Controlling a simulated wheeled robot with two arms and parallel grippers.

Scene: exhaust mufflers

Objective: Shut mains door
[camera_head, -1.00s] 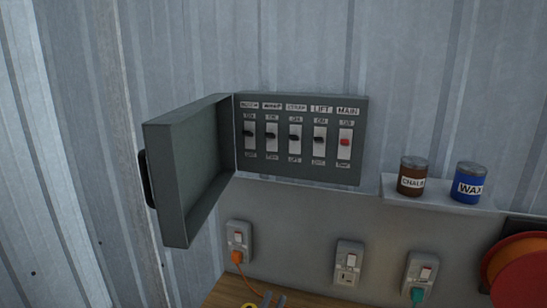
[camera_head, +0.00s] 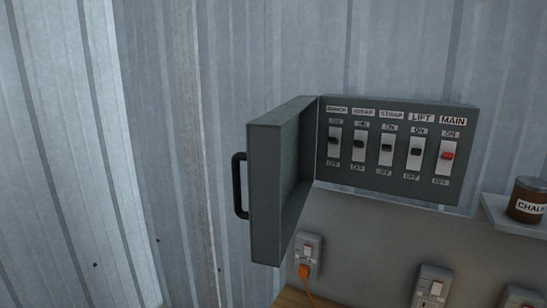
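The mains door (camera_head: 279,185) is a grey hinged metal cover with a black bar handle (camera_head: 239,186) on its outer face. It stands wide open, swung out to the left of the switch panel (camera_head: 398,185). The panel is grey and carries a row of several labelled switches; the one marked MAIN (camera_head: 446,156) has a red toggle, the others have black toggles. Neither of my grippers shows in the head view.
Corrugated metal walls meet in a corner left of the door. Below the panel are a socket (camera_head: 308,249) with an orange plug (camera_head: 304,271) and another socket (camera_head: 432,285). A shelf at right holds a brown CHALK tin (camera_head: 527,200). Space left of the handle looks clear.

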